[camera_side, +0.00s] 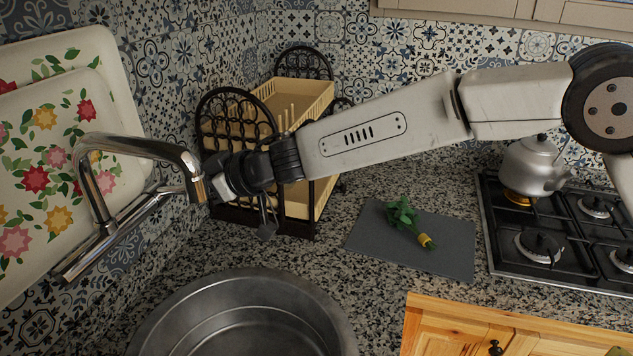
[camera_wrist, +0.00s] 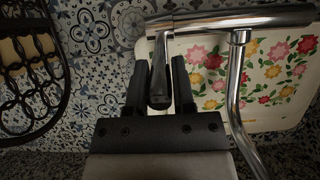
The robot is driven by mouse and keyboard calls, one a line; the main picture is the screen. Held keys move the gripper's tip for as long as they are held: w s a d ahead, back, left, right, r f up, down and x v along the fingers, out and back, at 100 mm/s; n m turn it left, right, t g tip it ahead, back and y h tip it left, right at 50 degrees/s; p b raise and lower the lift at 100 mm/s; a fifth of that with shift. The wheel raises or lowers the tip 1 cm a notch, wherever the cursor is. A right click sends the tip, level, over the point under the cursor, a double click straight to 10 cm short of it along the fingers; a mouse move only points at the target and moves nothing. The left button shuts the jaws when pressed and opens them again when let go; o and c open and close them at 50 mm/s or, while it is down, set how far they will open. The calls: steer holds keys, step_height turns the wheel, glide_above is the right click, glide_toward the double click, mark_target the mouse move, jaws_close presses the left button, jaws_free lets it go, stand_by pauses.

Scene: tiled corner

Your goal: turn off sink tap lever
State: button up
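The chrome sink tap (camera_side: 110,235) is mounted on the tiled wall at the left of the side view, its spout arching over toward the sink. In the wrist view the tap body (camera_wrist: 240,18) runs across the top, and its lever (camera_wrist: 159,92) hangs down from the left end. My gripper (camera_wrist: 160,66) has its two black fingers apart, one on each side of the lever. I cannot tell whether either finger touches it. In the side view my gripper (camera_side: 215,180) is partly hidden behind the spout's end. No water stream shows.
A round metal sink (camera_side: 245,315) lies below the tap. A floral tray (camera_side: 50,130) leans on the wall behind it. A dark dish rack (camera_side: 300,95) stands close behind my gripper. A grey board (camera_side: 455,255) with greens and a stove with a kettle (camera_side: 535,165) are to the right.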

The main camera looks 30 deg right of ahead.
steer(key=o, duration=0.4)
steer(key=shift+o, duration=0.2)
steer(key=shift+d, duration=0.1)
steer(key=v, duration=0.8)
steer(key=shift+f, duration=0.1)
stand_by(0.3)
steer(key=s+d+f+m+h, duration=0.2)
steer(key=d+f, duration=0.1)
steer(key=d, duration=0.5)
steer(key=s+d+f+m+h, duration=0.1)
steer(key=d+f+m+h, duration=0.15)
steer(key=d, duration=0.45)
steer(key=s+d+f+m+h, duration=0.1)
steer(key=s+d+f+h, duration=0.15)
steer(key=d, duration=0.55)
steer(key=s+d+f+m+g, duration=0.1)
steer(key=s+d+f+g, duration=0.1)
steer(key=s, duration=0.3)
steer(key=s+d+f+m+g+h, duration=0.1)
steer(key=s+d+f+g, duration=0.1)
steer(key=s+d+f, duration=0.2)
steer(key=s+d+f+m+g+h, duration=0.1)
steer(key=s+d+f+g, duration=0.1)
steer(key=s+d, duration=0.3)
steer(key=s+f, duration=0.1)
steer(key=s, duration=0.2)
steer(key=shift+d+m, duration=0.1)
steer(key=shift+m, duration=0.15)
